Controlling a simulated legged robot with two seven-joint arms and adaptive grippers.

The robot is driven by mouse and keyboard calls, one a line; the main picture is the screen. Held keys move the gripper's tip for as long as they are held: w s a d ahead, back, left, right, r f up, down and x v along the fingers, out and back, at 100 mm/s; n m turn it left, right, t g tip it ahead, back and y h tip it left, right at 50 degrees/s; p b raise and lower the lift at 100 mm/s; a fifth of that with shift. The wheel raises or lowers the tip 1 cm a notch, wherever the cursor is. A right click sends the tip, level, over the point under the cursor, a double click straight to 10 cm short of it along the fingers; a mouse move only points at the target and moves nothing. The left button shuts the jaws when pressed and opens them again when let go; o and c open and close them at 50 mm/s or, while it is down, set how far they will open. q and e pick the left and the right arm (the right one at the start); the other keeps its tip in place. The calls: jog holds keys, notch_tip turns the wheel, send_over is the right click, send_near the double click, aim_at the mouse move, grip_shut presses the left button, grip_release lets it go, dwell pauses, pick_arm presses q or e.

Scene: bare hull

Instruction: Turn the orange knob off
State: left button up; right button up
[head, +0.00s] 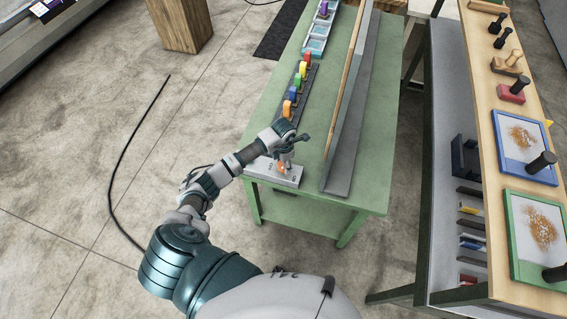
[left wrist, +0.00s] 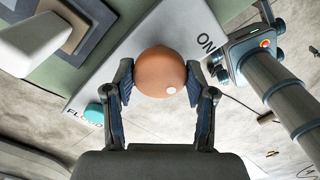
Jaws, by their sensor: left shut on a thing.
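The orange knob (left wrist: 160,72) is a round ball with a small white dot on its lower right side. It sits on a light grey panel (left wrist: 118,50) marked "ON" to its right and "FLOOD" at the lower left. In the head view the panel (head: 262,174) lies at the near left corner of the green table. My left gripper (left wrist: 161,88) has a finger on each side of the knob and is shut on it. In the head view my left gripper (head: 284,163) is over the panel and hides part of the knob. My right gripper is not in view.
The green table (head: 360,170) also holds a row of coloured levers (head: 295,88) behind the panel and a long grey channel (head: 345,130) to the right. A turquoise button (left wrist: 94,113) is beside "FLOOD". A wooden-topped bench (head: 485,90) stands at the right.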

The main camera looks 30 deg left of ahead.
pick_arm(q)
jog(key=shift+a, duration=0.1)
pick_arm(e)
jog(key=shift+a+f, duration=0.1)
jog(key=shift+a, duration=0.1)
